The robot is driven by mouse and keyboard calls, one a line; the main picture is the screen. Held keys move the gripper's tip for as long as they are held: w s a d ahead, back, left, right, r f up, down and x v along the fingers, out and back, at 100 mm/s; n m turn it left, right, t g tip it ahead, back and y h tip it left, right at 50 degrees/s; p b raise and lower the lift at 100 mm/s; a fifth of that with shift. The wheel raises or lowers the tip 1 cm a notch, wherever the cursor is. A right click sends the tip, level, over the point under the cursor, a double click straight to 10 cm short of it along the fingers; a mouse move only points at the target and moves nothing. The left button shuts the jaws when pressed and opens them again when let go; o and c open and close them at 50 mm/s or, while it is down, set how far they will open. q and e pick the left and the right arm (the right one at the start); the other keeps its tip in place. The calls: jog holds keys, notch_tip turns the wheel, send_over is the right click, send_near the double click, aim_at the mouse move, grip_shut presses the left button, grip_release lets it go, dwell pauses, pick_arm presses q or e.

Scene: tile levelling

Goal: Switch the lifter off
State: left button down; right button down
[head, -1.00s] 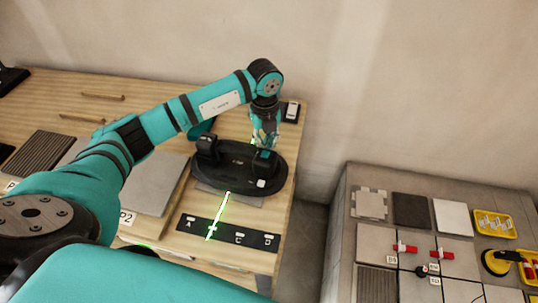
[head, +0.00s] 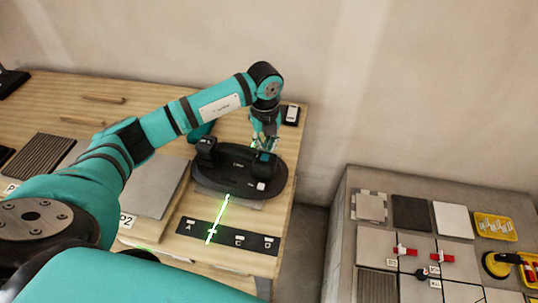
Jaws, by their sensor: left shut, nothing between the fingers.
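The lifter, a black oval device (head: 225,178), sits on a grey tile at the right end of the wooden bench. It has upright black blocks at both ends and a small white patch (head: 261,186) at its front right. My left gripper (head: 265,149) is shut and empty, pointing down at the lifter's right-hand block. Its fingertips are at or just above the top of that block; I cannot tell if they touch. The gripper partly hides the block's top. My right gripper is not in view.
A black strip (head: 259,241) marked A, C and D lies at the bench front, crossed by a green light line. A small black device (head: 290,114) stands behind the lifter. On the right, a grey surface holds tiles, red clips, a yellow tray (head: 495,227) and a yellow tool (head: 496,265).

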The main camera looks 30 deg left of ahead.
pick_arm(q)
jog(key=shift+f+b, duration=0.9)
jog(key=shift+f, duration=0.45)
dwell(0.4)
jog(key=shift+r+p, duration=0.65)
jog(key=shift+r, duration=0.15)
jog(key=shift+r+p, duration=1.95)
jog(key=shift+r, duration=0.9)
jog(key=shift+f, duration=0.1)
